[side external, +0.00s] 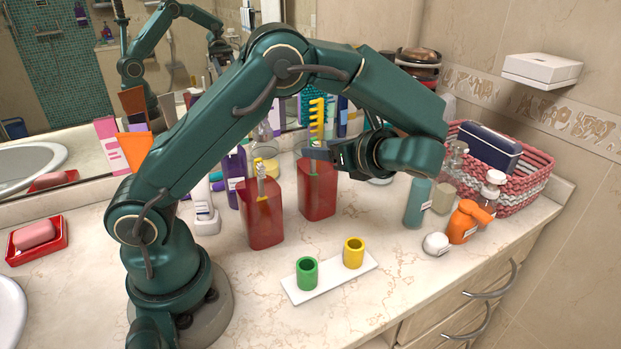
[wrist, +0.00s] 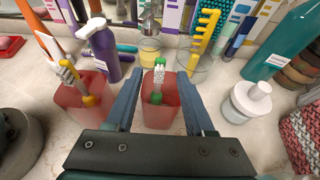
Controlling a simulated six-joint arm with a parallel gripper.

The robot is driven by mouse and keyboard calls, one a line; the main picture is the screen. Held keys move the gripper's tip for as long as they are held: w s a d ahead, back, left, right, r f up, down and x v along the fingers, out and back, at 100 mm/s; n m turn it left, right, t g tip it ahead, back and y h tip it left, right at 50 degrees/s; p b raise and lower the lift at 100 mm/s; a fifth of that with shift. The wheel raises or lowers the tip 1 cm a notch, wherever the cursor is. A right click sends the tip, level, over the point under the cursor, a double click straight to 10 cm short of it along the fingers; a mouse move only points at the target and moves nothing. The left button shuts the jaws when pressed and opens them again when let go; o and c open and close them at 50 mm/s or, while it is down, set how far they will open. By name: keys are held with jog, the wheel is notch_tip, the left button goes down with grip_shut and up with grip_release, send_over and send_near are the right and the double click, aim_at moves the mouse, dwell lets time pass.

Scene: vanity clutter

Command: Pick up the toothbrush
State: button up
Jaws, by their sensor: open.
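A green-and-white toothbrush (wrist: 158,77) stands in a translucent red cup (wrist: 160,113), which also shows in the side external view (side external: 318,200). My gripper (wrist: 160,80) is open, with one finger on each side of this toothbrush. In the side external view my gripper (side external: 313,153) is at the top of that cup and hides part of the brush. A second toothbrush, yellow and white (wrist: 77,84), stands in another red cup (wrist: 83,115) to the left. That cup (side external: 262,222) is nearer the arm base in the side external view.
Bottles, including a purple one (wrist: 97,50) and a teal one (wrist: 285,43), crowd around. A pink basket (side external: 530,185) stands at right. The front counter is mostly clear.

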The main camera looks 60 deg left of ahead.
aim_at(313, 173)
jog(key=shift+x, duration=2)
grip_shut()
